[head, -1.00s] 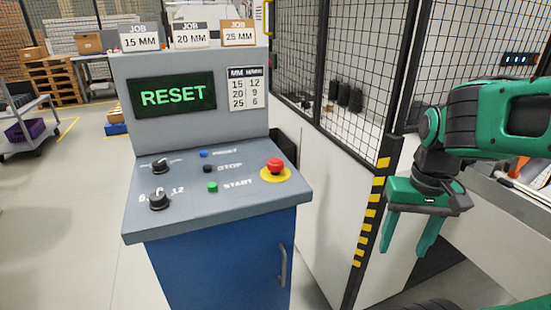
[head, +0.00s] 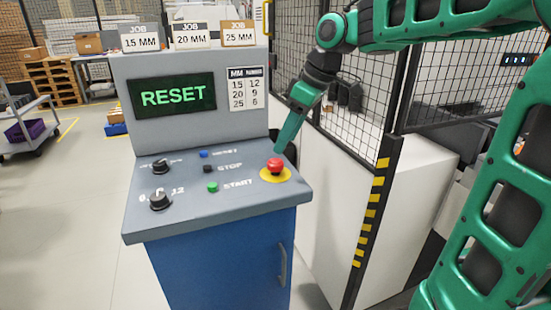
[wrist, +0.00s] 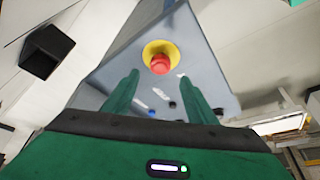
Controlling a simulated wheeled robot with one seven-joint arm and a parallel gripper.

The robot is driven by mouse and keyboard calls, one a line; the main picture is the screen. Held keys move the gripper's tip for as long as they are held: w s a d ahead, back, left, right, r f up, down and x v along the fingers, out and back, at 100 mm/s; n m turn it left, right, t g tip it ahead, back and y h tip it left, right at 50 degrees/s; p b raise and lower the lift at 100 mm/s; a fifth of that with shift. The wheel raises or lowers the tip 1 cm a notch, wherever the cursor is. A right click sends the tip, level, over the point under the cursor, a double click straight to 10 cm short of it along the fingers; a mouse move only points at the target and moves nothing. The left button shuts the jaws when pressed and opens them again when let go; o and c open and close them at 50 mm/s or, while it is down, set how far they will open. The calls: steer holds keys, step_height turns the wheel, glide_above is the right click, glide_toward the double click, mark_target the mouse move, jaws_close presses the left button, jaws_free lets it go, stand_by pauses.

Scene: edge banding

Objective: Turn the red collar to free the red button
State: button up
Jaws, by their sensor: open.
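The red button with its red collar (head: 275,166) sits on a round yellow base (head: 287,176) at the right side of the grey control panel. In the wrist view the red button (wrist: 160,65) lies beyond and between my fingertips, with the yellow ring (wrist: 152,47) around it. The collar cannot be told apart from the button. My gripper (head: 285,145) is above and just behind the button in the head view. In the wrist view my gripper (wrist: 163,80) is open with nothing between its two fingers. It appears apart from the button.
The panel also holds a green start button (head: 213,187), a black stop button (head: 208,169), a blue button (head: 204,154) and two black knobs (head: 159,200). The screen (head: 174,95) reads RESET. A mesh fence (head: 350,105) with a striped post stands to the right.

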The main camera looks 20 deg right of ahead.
mark_target(276, 160)
steer(key=x, duration=0.7)
steer(key=shift+f, duration=0.15)
steer(key=c, duration=1.1)
steer(key=shift+o, duration=0.2)
steer(key=shift+m, duration=0.4)
steer(key=m+h, duration=0.1)
steer(key=m, duration=0.1)
steer(key=shift+a+m+t, duration=0.1)
steer(key=shift+m+t, duration=0.2)
steer(key=shift+m+t+h, duration=0.3)
steer(key=shift+m+h, duration=0.3)
steer(key=shift+m, duration=0.9)
